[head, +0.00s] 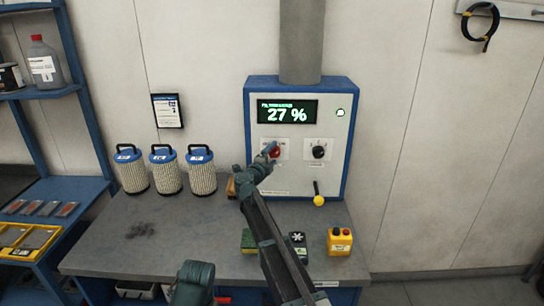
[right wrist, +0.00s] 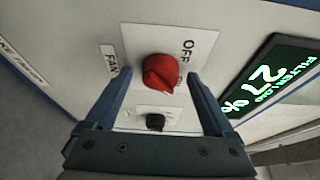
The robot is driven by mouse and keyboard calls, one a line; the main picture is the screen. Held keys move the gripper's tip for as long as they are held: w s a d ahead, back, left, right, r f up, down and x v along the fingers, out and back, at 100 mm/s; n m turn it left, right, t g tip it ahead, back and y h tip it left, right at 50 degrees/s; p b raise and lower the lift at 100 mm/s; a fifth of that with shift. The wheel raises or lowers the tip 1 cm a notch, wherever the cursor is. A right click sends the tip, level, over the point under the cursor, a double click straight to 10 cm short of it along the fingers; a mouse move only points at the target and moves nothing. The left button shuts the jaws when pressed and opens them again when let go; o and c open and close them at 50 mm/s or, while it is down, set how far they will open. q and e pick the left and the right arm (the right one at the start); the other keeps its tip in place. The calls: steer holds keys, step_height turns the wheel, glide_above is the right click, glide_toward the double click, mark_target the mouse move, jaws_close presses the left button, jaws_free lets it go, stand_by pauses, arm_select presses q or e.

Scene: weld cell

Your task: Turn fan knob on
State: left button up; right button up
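The red fan knob (head: 274,152) is on the grey front of a blue-framed control box (head: 349,125). My right gripper (head: 267,152) is at the knob in the head view. In the right wrist view its two fingers stand apart, one on each side of the knob, with gaps to it visible. My left gripper does not show.
A black knob (head: 319,151) is right of the red one, with a yellow-tipped lever (head: 319,200) below. The display (head: 287,112) reads 27 %. Filters (head: 167,172), a sponge (head: 249,241) and a yellow button box (head: 340,241) stand on the bench (head: 140,262).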

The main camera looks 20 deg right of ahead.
steer(key=shift+s+a, duration=0.1)
steer(key=v, duration=1.3)
steer(key=shift+s, duration=0.25)
steer(key=shift+w, duration=0.1)
steer(key=x, duration=1.3)
steer(key=shift+w, duration=0.25)
